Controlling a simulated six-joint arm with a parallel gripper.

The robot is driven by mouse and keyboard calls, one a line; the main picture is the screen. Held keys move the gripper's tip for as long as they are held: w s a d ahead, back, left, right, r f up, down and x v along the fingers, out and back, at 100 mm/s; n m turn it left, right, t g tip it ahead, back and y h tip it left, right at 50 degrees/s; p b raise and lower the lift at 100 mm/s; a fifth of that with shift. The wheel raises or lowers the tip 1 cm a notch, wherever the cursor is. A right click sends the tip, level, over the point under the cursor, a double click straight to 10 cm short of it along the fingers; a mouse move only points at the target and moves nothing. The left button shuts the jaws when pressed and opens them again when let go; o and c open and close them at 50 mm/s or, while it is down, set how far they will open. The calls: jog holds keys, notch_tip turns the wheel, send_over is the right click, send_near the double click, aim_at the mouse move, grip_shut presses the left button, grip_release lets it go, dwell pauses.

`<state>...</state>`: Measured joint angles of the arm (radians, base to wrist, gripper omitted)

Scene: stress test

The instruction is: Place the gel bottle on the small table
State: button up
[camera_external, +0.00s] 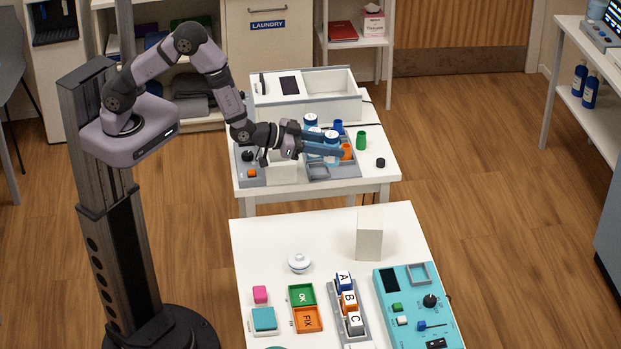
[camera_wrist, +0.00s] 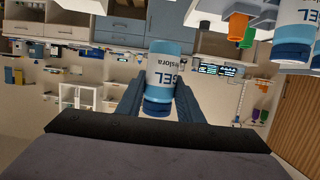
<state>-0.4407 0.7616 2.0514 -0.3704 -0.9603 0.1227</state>
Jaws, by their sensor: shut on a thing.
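The gel bottle (camera_wrist: 165,75) is white and blue with the letters GEL partly visible. In the wrist view it sits between the two fingers of my gripper (camera_wrist: 160,105), which is shut on it. In the external view my gripper (camera_external: 335,147) reaches over the back white table (camera_external: 384,172) with the bottle (camera_external: 331,137) at its fingers. I cannot tell whether its base touches anything. A second similar bottle (camera_external: 311,121) stands just behind; it also shows at the upper right of the wrist view (camera_wrist: 294,28). Another white table (camera_external: 262,236) stands in front. Which one is the small table is not clear.
Near the gripper are an orange cup (camera_external: 347,152), a green cup (camera_external: 361,140), a blue cup (camera_external: 338,127) and a white bin (camera_external: 338,106). The front table holds a white block (camera_external: 369,236), lettered cubes and a teal panel (camera_external: 405,315). Its back left is clear.

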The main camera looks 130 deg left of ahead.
jog(key=s+a+f+n+g+y, duration=0.2)
jog(key=s+a+n+g+y, duration=0.1)
jog(key=s+a+n+g, duration=0.2)
jog(key=s, duration=0.2)
jog(key=shift+s+f+y, duration=0.3)
jog(key=shift+s+f, duration=0.05)
jog(key=shift+a, duration=0.1)
jog(key=shift+f+b, duration=2.55)
jog(key=shift+f, duration=0.8)
jog(key=shift+f, duration=0.3)
jog(key=shift+f+b, duration=0.25)
jog(key=shift+b, duration=0.2)
